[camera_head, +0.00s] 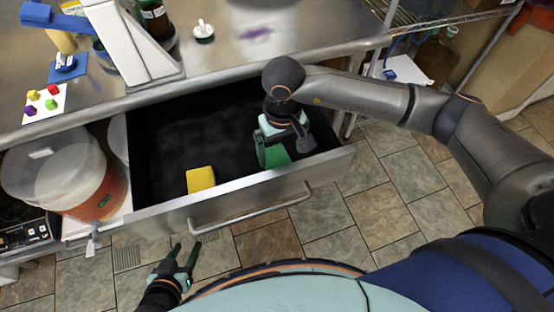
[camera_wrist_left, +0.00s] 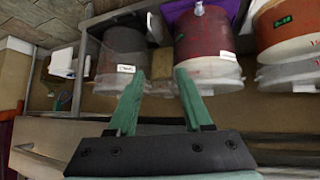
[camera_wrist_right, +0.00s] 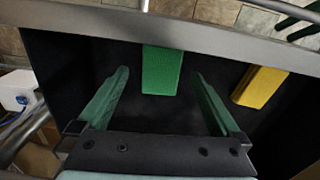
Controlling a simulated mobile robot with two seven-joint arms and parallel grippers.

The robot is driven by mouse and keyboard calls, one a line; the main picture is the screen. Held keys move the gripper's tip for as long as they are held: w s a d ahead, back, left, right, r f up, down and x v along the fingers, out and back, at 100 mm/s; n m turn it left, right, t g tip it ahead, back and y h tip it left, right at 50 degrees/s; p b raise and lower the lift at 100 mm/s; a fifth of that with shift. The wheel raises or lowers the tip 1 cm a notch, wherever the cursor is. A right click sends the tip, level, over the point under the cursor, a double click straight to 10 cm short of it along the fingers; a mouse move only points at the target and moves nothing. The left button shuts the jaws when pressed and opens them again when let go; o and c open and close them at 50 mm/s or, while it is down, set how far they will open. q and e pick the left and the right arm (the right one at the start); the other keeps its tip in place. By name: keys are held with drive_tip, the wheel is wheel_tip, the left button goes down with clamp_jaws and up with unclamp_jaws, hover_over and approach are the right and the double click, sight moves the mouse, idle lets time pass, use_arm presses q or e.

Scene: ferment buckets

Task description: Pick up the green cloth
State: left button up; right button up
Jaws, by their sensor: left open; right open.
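The green cloth (camera_head: 277,156) lies in the open drawer (camera_head: 150,205), near its front wall and toward the right end. It is a folded, block-like green rectangle in the right wrist view (camera_wrist_right: 162,70). My right gripper (camera_head: 283,152) is inside the drawer, directly over the cloth, and partly hides it in the head view. In the right wrist view its fingers are open, with the cloth between and beyond the tips. Contact cannot be told. My left gripper (camera_head: 187,256) is open and empty, outside the drawer in front of it; its fingers also show in the left wrist view (camera_wrist_left: 160,80).
A yellow sponge (camera_head: 201,180) lies in the drawer left of the cloth. The drawer handle (camera_head: 250,211) sticks out in front. Buckets with reddish contents (camera_head: 95,190) stand left of the drawer. The steel counter (camera_head: 300,45) overhangs the drawer's back.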

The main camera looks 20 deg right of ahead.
sight(279, 163)
drive_tip(key=shift+w+a+f, duration=0.1)
drive_tip(key=shift+w+f, duration=0.1)
drive_tip(key=shift+f, duration=1.15)
drive_tip(key=shift+w+a+f, duration=0.1)
drive_tip(key=shift+w+f, duration=0.05)
drive_tip(key=shift+f, duration=1.15)
drive_tip(key=c, duration=1.2)
